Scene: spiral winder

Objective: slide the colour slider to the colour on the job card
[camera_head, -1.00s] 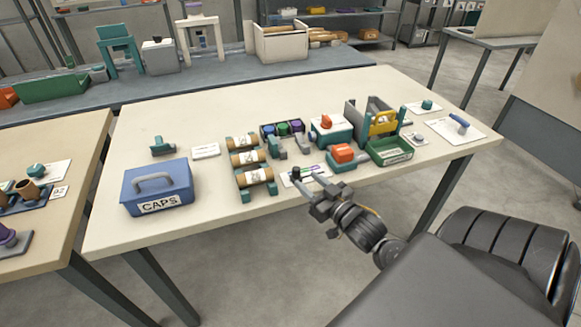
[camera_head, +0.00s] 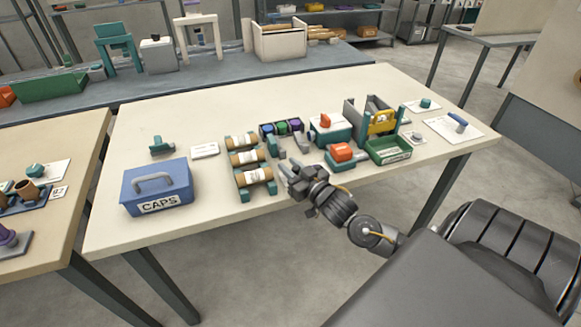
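A rack with blue, green and purple round pieces (camera_head: 282,128) stands at the middle of the table, with grey parts in front of it. I cannot make out which part is the colour slider. The small white card with coloured marks near the front edge is now hidden behind my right gripper. Another white card (camera_head: 205,150) lies left of the brown rolls, its print too small to read. My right gripper (camera_head: 287,170) is low over the table near the front edge, right of the front roll. Its fingers are too small to tell open from shut. My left gripper is out of view.
Several brown rolls (camera_head: 246,158) lie on teal stands left of my gripper. A blue CAPS box (camera_head: 158,186) is at the left. Orange-topped teal units (camera_head: 341,153) and a green tray (camera_head: 390,149) stand to the right. The table's front (camera_head: 220,215) is clear.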

